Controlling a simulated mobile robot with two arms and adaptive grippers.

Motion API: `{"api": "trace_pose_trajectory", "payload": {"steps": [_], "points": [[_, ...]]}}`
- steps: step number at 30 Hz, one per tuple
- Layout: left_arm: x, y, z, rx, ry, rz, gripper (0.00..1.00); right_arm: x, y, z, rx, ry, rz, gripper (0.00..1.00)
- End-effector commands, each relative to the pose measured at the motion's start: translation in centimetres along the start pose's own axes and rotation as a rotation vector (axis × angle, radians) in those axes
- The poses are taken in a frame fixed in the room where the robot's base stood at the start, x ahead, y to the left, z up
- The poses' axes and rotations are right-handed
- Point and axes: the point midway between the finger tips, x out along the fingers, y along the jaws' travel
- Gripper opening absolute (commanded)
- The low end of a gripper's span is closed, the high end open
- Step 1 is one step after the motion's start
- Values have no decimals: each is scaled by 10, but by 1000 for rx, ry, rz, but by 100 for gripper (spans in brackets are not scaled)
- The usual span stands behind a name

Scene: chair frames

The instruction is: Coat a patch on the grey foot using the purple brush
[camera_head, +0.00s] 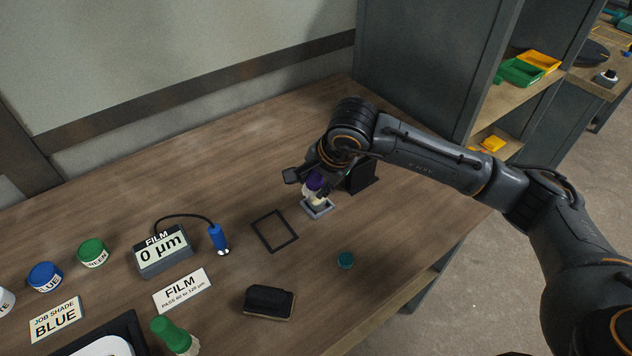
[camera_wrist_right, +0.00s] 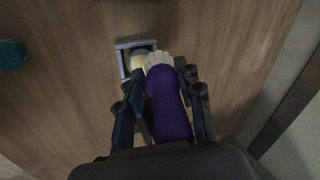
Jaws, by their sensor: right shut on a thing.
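My right gripper (camera_head: 312,184) is shut on the purple brush (camera_head: 315,182). In the right wrist view the purple handle (camera_wrist_right: 170,108) lies between the fingers, with pale bristles (camera_wrist_right: 158,60) pointing away from the gripper. The bristle end is at a small grey square holder (camera_head: 318,213), which also shows in the right wrist view (camera_wrist_right: 122,62). A pale cream rounded thing (camera_wrist_right: 138,60) shows in that holder beside the bristles; I cannot tell whether they touch. I cannot pick out the grey foot for certain. My left gripper is not in view.
An empty black square frame (camera_head: 258,238) lies left of the holder. A film gauge (camera_head: 163,252) with a blue probe (camera_head: 217,238), a black block (camera_head: 268,302), a teal cap (camera_head: 345,260) and a green-handled brush (camera_head: 168,333) are nearby. Open tabletop lies behind the gauge.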

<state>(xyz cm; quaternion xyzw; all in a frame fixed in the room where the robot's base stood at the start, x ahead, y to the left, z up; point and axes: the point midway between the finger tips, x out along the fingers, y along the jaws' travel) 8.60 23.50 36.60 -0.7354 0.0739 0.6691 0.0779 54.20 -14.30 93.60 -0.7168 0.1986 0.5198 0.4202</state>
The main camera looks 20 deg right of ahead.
Motion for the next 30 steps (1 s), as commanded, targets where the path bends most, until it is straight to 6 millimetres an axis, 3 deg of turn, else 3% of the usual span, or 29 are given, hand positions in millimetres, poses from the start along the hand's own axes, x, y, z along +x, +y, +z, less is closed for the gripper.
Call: {"api": "trace_pose_trajectory", "payload": {"steps": [2,18,30], "points": [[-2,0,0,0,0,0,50,0,5,1,0,-4,20,0],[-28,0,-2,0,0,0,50,-51,-20,-6,0,-1,6,0],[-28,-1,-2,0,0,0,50,-55,-22,-6,0,0,5,0]]}}
